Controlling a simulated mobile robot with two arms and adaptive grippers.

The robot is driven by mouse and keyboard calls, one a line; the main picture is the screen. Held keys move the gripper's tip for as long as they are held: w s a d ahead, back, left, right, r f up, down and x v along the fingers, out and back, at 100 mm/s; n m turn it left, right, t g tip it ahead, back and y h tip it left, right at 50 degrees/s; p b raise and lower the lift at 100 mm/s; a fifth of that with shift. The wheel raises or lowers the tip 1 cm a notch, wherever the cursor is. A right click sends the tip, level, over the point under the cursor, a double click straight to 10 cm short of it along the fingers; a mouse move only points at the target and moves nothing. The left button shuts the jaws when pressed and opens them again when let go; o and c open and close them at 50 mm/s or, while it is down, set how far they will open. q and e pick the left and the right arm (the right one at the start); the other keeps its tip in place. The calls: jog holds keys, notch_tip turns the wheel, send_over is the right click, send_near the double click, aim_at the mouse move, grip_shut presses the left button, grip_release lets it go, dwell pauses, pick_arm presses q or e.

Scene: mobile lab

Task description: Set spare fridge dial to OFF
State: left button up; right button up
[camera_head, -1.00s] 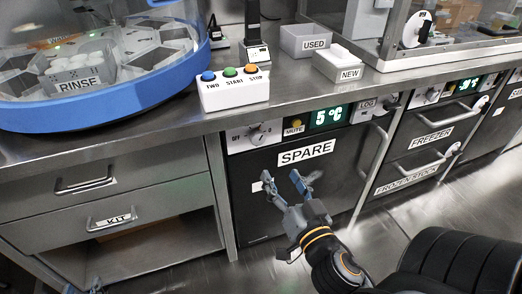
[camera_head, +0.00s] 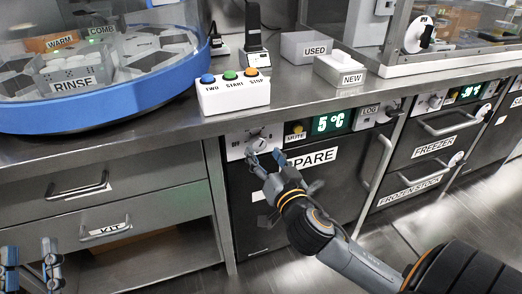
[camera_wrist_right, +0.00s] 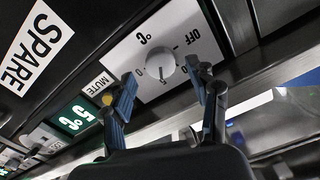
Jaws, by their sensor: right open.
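The spare fridge dial (camera_wrist_right: 160,65) is a round pale knob on a white plate with OFF and °C marks. It also shows on the SPARE unit's panel (camera_head: 256,145), partly behind my right gripper. I cannot make out its setting surely. My right gripper (camera_head: 266,158) is open and empty, just in front of the dial. In the right wrist view its fingertips (camera_wrist_right: 161,72) lie either side of the knob, apparently without gripping it. My left gripper (camera_head: 31,254) is open and empty at the lower left, far from the dial.
A green display (camera_head: 330,122) reads 5 °C beside the yellow MUTE button (camera_head: 298,129). The fridge handle (camera_head: 378,160) juts out at right. Above is the counter with a button box (camera_head: 235,97). Drawers (camera_head: 95,185) stand to the left.

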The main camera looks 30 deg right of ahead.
aim_at(258, 143)
pick_arm(q)
jog(key=shift+s+r+t, duration=0.3)
jog(key=shift+r+t, duration=0.1)
jog(key=shift+r, duration=0.05)
pick_arm(e)
jog(key=shift+x, duration=1.5)
jog(key=c, duration=1.2)
